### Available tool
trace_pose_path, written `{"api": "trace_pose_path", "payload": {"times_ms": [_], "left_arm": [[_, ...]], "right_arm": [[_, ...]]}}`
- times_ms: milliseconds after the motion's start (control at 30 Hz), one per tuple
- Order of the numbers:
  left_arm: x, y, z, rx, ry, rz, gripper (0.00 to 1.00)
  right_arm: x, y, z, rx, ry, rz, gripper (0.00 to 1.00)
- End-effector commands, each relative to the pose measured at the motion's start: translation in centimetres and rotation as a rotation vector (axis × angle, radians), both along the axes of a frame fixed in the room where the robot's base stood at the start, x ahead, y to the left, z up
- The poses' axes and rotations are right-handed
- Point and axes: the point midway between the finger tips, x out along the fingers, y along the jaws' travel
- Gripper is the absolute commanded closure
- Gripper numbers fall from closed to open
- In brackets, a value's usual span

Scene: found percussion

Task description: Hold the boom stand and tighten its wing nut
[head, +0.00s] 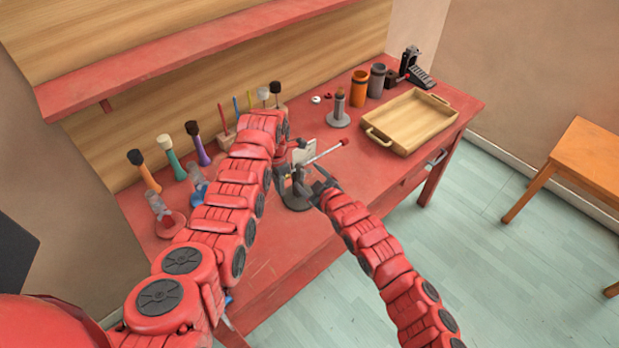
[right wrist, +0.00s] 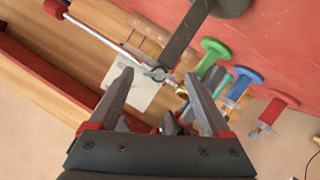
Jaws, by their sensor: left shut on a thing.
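The boom stand has a dark round base (head: 297,203) on the red table, a dark upright and a thin pale boom rod (head: 325,153) with a red tip. My left gripper (head: 284,172) is shut on the boom stand at its upright, though the arm partly hides the contact. My right gripper (head: 318,190) is open beside the stand. In the right wrist view the upright (right wrist: 184,38) meets the boom rod (right wrist: 105,40) at a small joint (right wrist: 157,73), seen between the open fingertips. The wing nut is too small to make out clearly there.
The red table (head: 400,172) holds a wooden tray (head: 437,97), an orange cup (head: 359,88), a grey cup (head: 377,80) and a black pedal (head: 415,68) at right. Several mallets and brushes stand at left, near my left arm. A pale card (head: 304,151) is behind the stand.

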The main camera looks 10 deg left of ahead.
Motion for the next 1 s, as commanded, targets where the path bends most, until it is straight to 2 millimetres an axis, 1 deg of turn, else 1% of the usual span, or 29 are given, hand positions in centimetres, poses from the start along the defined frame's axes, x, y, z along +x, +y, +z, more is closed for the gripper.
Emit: {"api": "trace_pose_path", "payload": {"times_ms": [33,67,100,167,200,433,667,833,1000], "left_arm": [[-0.01,-0.01,-0.01,0.0,0.0,0.0,1.0],[-0.01,-0.01,-0.01,0.0,0.0,0.0,1.0],[-0.01,-0.01,-0.01,0.0,0.0,0.0,1.0],[-0.01,-0.01,-0.01,0.0,0.0,0.0,1.0],[0.0,0.0,-0.01,0.0,0.0,0.0,1.0],[-0.01,0.01,-0.01,0.0,0.0,0.0,1.0],[-0.01,-0.01,-0.01,0.0,0.0,0.0,1.0],[0.0,-0.01,0.0,0.0,0.0,0.0,1.0],[0.01,-0.02,0.01,0.0,0.0,0.0,1.0]], "right_arm": [[0.0,-0.01,0.01,0.0,0.0,0.0,0.28],[0.0,-0.01,0.01,0.0,0.0,0.0,0.34],[0.0,-0.02,0.01,0.0,0.0,0.0,0.41],[0.0,-0.01,0.02,0.0,0.0,0.0,0.52],[0.0,-0.01,0.03,0.0,0.0,0.0,0.59],[0.0,0.01,0.03,0.001,-0.001,0.0,1.0],[0.09,-0.21,-0.08,0.029,0.026,-0.008,1.0],[0.3,-0.41,0.25,0.108,0.094,-0.009,1.0],[0.39,-0.45,0.24,0.227,0.209,-0.007,1.0]]}}
